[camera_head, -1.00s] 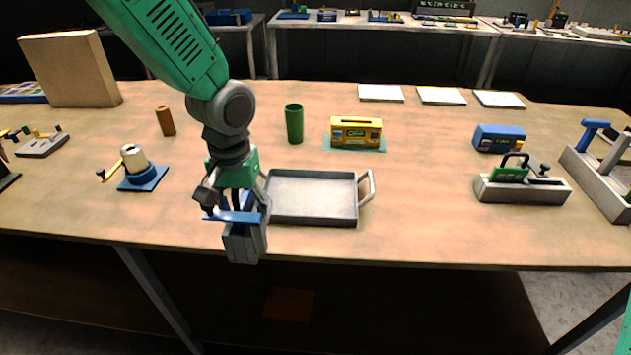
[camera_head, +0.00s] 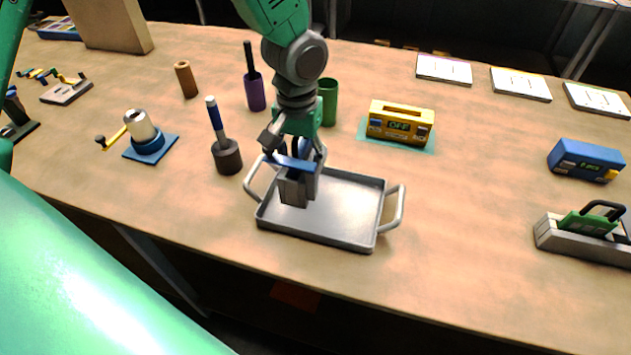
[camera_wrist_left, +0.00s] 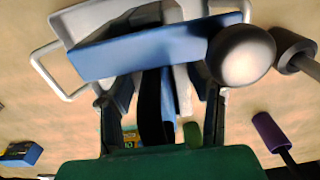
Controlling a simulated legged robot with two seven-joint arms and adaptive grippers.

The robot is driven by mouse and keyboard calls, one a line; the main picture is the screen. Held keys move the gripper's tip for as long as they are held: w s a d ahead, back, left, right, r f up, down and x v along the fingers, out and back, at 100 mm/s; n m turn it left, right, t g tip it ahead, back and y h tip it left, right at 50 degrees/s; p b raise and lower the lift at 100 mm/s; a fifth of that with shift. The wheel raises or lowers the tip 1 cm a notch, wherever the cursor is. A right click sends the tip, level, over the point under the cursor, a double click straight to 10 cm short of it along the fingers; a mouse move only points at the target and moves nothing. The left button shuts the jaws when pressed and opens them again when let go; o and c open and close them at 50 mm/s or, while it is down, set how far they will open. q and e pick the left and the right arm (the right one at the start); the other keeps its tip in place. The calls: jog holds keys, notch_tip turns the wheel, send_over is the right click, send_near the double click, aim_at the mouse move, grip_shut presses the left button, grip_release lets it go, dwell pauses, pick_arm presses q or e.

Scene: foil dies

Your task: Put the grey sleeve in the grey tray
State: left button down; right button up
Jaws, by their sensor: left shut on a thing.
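My left gripper (camera_head: 293,150) points down and is shut on the grey sleeve (camera_head: 297,188), a boxy grey piece with a blue bar (camera_head: 290,163) across its upper part. The sleeve is over the left part of the grey tray (camera_head: 345,205); I cannot tell whether it touches the floor of the tray. The tray is shallow, with a handle at each end. In the left wrist view, the blue bar (camera_wrist_left: 145,52) and a rounded grey knob hide much of the tray and sleeve. My right gripper is not in view.
A dark pot with a blue-handled tool (camera_head: 227,155) stands close left of the tray. A purple pot (camera_head: 255,92) and a green cup (camera_head: 328,100) stand behind. A yellow box (camera_head: 400,122) is behind right.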

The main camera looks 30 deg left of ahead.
pick_arm(q)
jog(key=f, duration=0.3)
jog(key=a+f, duration=0.1)
jog(key=f, duration=0.2)
jog(key=shift+a+f, duration=0.15)
jog(key=shift+f, duration=0.1)
jog(key=shift+s+f, duration=0.2)
jog(key=shift+d, duration=0.45)
jog(key=c, duration=0.7)
grip_release()
jog(key=shift+s+d+f, duration=0.1)
jog(key=shift+c, duration=0.2)
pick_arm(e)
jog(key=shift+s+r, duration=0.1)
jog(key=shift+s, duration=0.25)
